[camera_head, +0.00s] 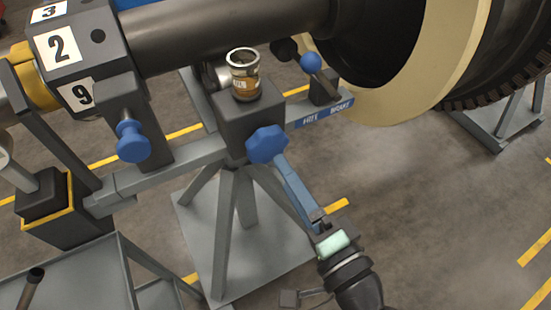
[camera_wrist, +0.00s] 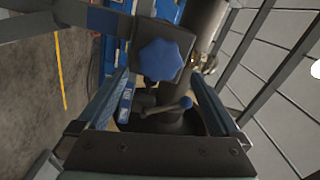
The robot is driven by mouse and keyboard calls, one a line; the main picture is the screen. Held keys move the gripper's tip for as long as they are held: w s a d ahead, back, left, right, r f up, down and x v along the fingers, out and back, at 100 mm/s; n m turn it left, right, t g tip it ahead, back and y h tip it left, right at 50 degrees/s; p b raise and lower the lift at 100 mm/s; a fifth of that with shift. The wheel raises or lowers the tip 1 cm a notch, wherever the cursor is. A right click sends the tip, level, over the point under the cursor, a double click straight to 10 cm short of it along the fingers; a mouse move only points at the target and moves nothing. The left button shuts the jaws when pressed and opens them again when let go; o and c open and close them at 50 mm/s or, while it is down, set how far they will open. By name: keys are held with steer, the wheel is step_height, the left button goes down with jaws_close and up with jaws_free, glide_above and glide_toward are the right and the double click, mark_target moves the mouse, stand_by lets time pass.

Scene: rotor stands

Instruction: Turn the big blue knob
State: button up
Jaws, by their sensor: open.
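The big blue knob (camera_head: 267,144) is star-shaped and sits on the front of a grey block (camera_head: 240,112) on the stand. My gripper (camera_head: 281,161) reaches up to it from the lower right, its fingertips close to the knob's lower right edge. In the wrist view the knob (camera_wrist: 160,60) shows ahead, between and just beyond the tips of my open, empty gripper (camera_wrist: 158,77). Each finger is to one side of it. I cannot tell whether either finger touches it.
A smaller blue knob (camera_head: 133,146) is at left and a blue ball-ended lever (camera_head: 311,62) at right. A brass-coloured fitting (camera_head: 243,76) stands on the block. A dark rotor shaft (camera_head: 220,36) runs behind. Open floor (camera_head: 430,235) lies at right.

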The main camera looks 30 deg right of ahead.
steer(key=s, duration=0.5)
stand_by(0.5)
